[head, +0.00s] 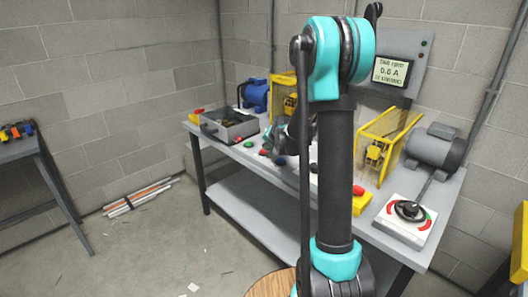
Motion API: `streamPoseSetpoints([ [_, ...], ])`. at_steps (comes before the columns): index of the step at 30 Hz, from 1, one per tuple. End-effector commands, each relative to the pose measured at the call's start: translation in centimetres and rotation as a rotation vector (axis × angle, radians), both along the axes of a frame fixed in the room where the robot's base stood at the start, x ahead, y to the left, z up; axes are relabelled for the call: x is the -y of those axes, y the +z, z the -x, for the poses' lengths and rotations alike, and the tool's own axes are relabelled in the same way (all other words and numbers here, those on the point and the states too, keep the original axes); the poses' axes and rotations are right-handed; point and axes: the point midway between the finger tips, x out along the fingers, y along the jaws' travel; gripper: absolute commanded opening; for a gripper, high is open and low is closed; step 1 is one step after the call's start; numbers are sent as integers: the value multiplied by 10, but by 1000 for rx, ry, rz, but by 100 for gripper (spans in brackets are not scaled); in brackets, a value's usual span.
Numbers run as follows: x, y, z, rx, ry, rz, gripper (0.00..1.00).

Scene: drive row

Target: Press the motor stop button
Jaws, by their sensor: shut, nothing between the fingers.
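Several buttons stand on the grey bench (240,157). A red button (358,190) sits on a yellow box (361,203) at the right, just past my arm. Another yellow box with a red top (196,115) is at the bench's far left end. No label shows which is the motor stop. My gripper (268,138) is shut and empty over the middle of the bench, near the small buttons. My arm partly hides it and the bench behind it.
A grey motor (435,147) and a white panel with a black rotary handle (405,220) are at the right. Yellow guards (376,140), a blue motor (256,95) and a grey tray (229,124) stand on the bench. A lit display (391,72) hangs behind. Floor at left is mostly clear.

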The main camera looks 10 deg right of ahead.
Motion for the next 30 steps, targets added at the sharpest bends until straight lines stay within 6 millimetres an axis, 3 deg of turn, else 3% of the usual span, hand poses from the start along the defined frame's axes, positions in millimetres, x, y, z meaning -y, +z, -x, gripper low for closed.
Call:
streamPoseSetpoints([
  [11,0,5,0,0,0,0,0],
  [30,0,59,0,0,0,0,0],
])
